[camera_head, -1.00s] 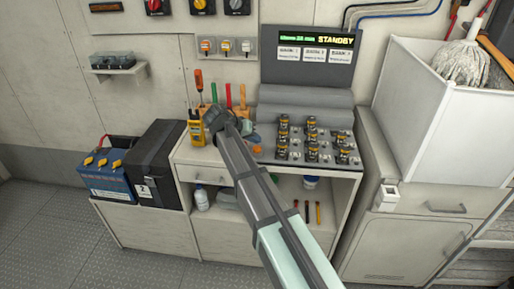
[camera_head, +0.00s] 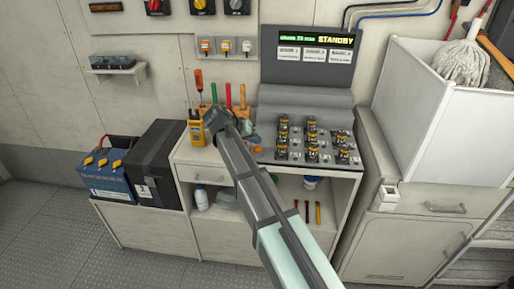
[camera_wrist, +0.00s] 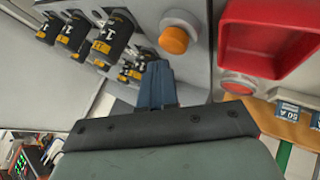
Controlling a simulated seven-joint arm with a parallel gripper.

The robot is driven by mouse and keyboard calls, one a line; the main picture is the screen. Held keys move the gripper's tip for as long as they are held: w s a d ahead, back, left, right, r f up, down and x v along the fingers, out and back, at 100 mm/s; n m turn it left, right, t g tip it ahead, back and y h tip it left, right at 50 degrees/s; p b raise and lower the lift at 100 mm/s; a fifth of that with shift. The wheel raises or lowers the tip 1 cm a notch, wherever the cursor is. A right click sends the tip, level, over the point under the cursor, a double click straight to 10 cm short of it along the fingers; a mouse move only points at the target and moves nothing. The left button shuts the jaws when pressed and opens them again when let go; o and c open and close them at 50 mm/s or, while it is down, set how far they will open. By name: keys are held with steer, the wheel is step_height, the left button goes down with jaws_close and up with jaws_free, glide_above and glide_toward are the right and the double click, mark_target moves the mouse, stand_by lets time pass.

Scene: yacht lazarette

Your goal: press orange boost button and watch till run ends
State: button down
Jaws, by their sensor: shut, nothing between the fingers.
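The orange button (camera_wrist: 174,40) sits on a raised grey collar on the sloped face of the charger console in the wrist view. It also shows in the head view (camera_head: 257,149), low on the console's left side. My gripper (camera_wrist: 157,68) is shut and empty. Its dark blue fingertips are just below the button in the wrist picture; no contact is visible. In the head view my arm hides most of the hand. The console display (camera_head: 316,41) reads STANDBY, with a green line of small text and white panels below it.
Several black and yellow batteries (camera_head: 312,139) stand in the console's slots. A yellow meter (camera_head: 197,128) and upright tools stand left of the console.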

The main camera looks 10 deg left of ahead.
mark_target(255, 148)
steer(key=shift+f, duration=0.8)
stand_by(0.8)
steer(key=shift+r, duration=0.9)
steer(key=shift+r, duration=2.5)
